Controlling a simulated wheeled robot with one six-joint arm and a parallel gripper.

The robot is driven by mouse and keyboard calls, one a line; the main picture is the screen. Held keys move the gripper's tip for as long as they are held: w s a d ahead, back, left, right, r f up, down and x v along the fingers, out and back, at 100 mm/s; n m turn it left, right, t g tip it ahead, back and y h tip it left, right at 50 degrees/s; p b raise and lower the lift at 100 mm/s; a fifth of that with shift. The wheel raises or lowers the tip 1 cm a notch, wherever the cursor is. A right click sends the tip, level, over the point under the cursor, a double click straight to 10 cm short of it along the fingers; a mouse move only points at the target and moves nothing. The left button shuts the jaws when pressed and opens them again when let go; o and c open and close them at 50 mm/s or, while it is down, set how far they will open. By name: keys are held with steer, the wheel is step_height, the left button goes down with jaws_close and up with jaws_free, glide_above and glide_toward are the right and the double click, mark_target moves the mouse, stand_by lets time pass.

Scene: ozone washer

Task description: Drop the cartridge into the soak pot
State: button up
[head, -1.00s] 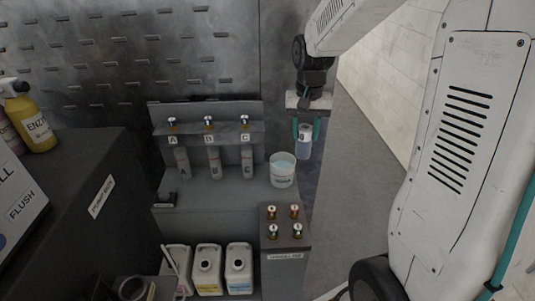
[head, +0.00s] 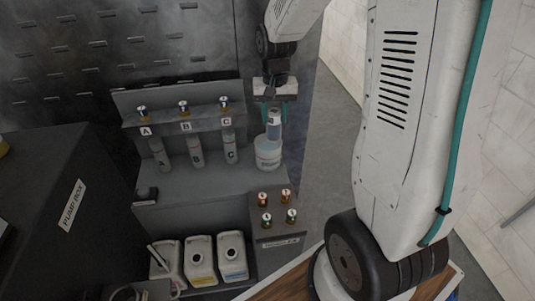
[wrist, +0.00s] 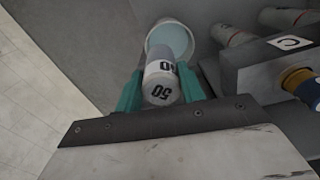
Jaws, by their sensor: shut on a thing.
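The soak pot (head: 268,155) is a clear, labelled round pot with pale blue liquid, standing at the right end of the bench shelf. The cartridge is above the pot in the head view and overlaps its rim. In the wrist view the pot (wrist: 172,38) opens beyond the cartridge, which hides part of it. I cannot tell whether the cartridge's lower end is inside the pot.
A rack (head: 180,118) marked A, B and C with grey cylinders stands left of the pot. Several small capped fittings (head: 277,207) sit on a block in front. White jugs (head: 200,260) stand below. A dark box (head: 75,200) is at left.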

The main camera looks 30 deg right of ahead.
steer(key=shift+f, duration=0.15)
steer(key=o, duration=1.1)
step_height(320, 180, up, 8)
steer(key=shift+f, duration=0.1)
steer(key=s+a+r+n, duration=0.2)
steer(key=s+a, duration=0.1)
steer(key=s, duration=0.5)
steer(key=s+a+r+n+t, duration=0.1)
steer(key=s+a, duration=0.3)
steer(key=s, duration=0.4)
steer(key=s+a+r+n, duration=0.2)
steer(key=s+a+r, duration=0.1)
steer(key=s, duration=0.5)
steer(key=shift+s+a+r+n, duration=0.15)
steer(key=shift+s+r+n, duration=0.05)
steer(key=shift+r+n, duration=0.25)
